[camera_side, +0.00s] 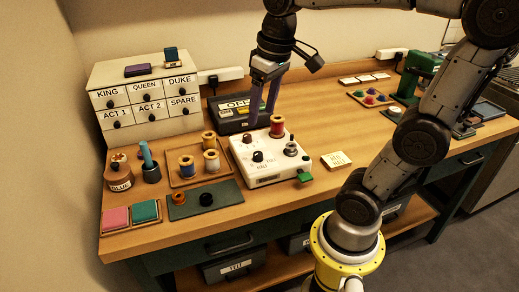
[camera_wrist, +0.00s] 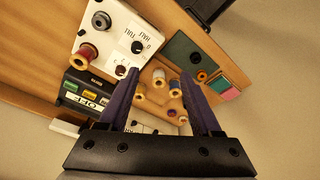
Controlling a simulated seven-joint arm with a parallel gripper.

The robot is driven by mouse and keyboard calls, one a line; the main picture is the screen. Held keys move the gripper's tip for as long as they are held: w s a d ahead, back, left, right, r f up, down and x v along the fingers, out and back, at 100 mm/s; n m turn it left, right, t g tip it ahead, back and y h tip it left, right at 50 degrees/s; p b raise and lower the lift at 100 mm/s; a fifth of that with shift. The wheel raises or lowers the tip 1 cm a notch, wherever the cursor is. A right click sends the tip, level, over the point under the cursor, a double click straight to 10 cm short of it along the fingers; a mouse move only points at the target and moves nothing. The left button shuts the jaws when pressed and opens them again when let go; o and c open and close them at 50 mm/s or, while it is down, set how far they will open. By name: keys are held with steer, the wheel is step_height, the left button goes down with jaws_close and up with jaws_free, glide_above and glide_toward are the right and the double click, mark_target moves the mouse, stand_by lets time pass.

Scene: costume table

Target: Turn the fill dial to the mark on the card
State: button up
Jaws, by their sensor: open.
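The white winder box (camera_side: 268,176) stands mid-table, and it shows at the upper left of the wrist view (camera_wrist: 118,22). The fill dial (camera_side: 258,156) is a dark round knob on its top, with printed marks including HALF and FULL; in the wrist view the dial (camera_wrist: 137,47) is clear of my fingers. Its pointer is too small to read. The cream card (camera_side: 336,160) lies right of the box; its small lettering is hard to read. My gripper (camera_side: 262,115) is open and empty, above the back edge of the box, apart from the dial.
A red spool (camera_side: 277,127), a dark red knob (camera_side: 247,138) and a metal post (camera_side: 291,149) stand on the box. A black box marked OFF (camera_side: 228,121) is behind. A spool tray (camera_side: 178,182) and green mat (camera_side: 222,199) lie left. The table right of the card is mostly clear.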

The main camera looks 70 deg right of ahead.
steer(key=m+g, duration=0.2)
glide_above(258, 153)
step_height(258, 153, down, 3)
step_height(258, 153, down, 14)
steer(key=shift+f, duration=0.15)
jaws_close()
stand_by(0.3)
